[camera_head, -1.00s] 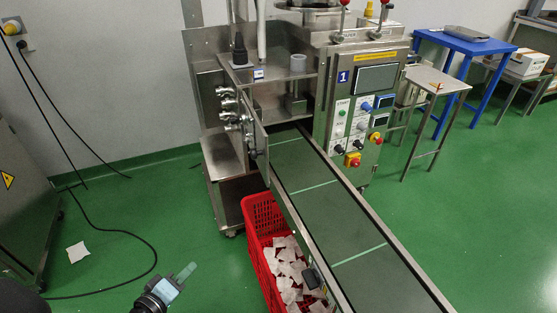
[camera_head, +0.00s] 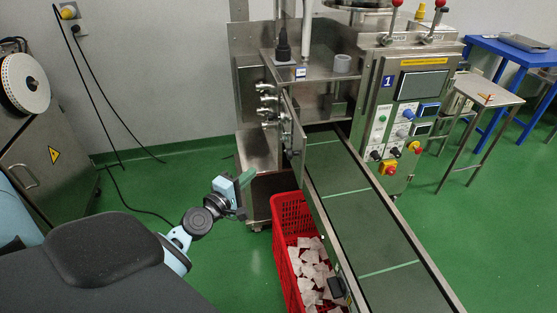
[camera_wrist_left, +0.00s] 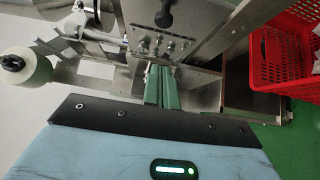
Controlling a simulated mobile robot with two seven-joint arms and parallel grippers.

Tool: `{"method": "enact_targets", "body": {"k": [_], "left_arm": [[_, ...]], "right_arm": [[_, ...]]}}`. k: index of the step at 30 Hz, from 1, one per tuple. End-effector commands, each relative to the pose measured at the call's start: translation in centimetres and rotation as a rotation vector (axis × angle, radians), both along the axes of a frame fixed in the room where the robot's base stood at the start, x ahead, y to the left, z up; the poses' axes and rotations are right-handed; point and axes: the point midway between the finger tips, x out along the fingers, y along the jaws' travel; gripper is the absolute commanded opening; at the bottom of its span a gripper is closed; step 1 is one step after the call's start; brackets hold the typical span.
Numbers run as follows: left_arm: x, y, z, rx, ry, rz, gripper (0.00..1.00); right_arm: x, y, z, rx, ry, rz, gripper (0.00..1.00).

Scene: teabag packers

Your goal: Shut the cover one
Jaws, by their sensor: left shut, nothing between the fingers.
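The packing machine marked 1 (camera_head: 410,85) stands at centre right in the head view. A thin metal panel that looks like the cover (camera_head: 292,125) stands out edge-on from its left side, beside a cluster of metal rollers (camera_head: 268,105); it appears open. My left gripper (camera_head: 247,178) is low and left of the panel, apart from it, with its green fingers shut and empty. In the left wrist view, the shut fingers (camera_wrist_left: 161,88) point toward the machine's rollers (camera_wrist_left: 165,43). My right gripper is not in view.
A red crate (camera_head: 276,222) with white teabags stands below the conveyor belt (camera_head: 355,215). The crate also shows in the wrist view (camera_wrist_left: 262,68). Another metal machine with a reel (camera_head: 25,83) stands at the far left. Green floor lies between the machines.

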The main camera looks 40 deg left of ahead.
Motion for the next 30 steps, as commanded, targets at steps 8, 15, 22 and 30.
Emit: {"method": "enact_targets", "body": {"k": [8,15,22,30], "left_arm": [[4.7,0.1,0.0,0.001,-0.001,-0.001,0.0],[8.2,-0.6,0.1,-0.001,-0.001,-0.002,0.0],[9.9,-2.2,0.1,0.001,0.0,-0.001,0.0],[10.2,-2.6,0.0,0.001,0.001,-0.001,0.0]], "right_arm": [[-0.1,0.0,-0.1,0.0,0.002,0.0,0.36],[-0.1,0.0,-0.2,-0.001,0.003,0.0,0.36],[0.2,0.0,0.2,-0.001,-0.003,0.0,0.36],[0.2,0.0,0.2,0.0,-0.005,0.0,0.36]]}}
